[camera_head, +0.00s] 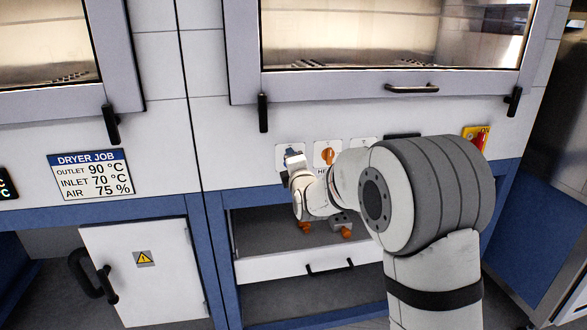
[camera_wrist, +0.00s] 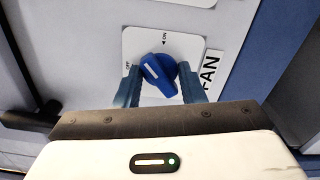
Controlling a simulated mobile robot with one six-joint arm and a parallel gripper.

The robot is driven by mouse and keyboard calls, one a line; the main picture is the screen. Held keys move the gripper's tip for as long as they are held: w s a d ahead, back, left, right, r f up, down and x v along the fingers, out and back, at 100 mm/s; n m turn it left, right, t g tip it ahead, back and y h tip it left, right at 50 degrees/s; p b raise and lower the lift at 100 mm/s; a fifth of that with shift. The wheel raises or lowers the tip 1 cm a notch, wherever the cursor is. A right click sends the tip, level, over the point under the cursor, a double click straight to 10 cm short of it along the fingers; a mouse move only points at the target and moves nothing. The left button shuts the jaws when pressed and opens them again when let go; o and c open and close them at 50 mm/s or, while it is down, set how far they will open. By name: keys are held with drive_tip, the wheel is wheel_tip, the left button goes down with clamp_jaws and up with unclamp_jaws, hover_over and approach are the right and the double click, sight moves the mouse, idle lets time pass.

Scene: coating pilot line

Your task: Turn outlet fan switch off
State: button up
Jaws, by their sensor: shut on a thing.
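The fan switch is a blue rotary knob (camera_wrist: 160,72) on a white plate (camera_wrist: 134,38), with OFF at the left, ON at the top and a FAN label (camera_wrist: 210,72) on the right. The knob's white line points to the upper left, between the two marks and nearer OFF. My gripper (camera_wrist: 161,84) is shut on the knob, one blue finger on each side. In the head view my gripper (camera_head: 293,158) is at the leftmost switch plate (camera_head: 281,149) and hides most of the knob.
Right of it is a switch with an orange knob (camera_head: 327,155), then another plate (camera_head: 362,142) partly behind my arm. A red switch on yellow (camera_head: 477,138) is at the right. Below are an open shelf with orange-tipped items and a drawer handle (camera_head: 330,268). A dark latch (camera_head: 263,113) hangs above.

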drive_tip(key=shift+n, duration=0.3)
drive_tip(key=n+b, duration=0.4)
drive_tip(key=n, duration=0.4)
drive_tip(key=shift+f, duration=0.1)
drive_tip(key=o, duration=0.7)
drive_tip(key=shift+n, duration=0.3)
drive_tip(key=shift+c, duration=0.2)
drive_tip(key=o, duration=0.5)
drive_tip(key=b+v, duration=0.2)
drive_tip(key=v, duration=0.4)
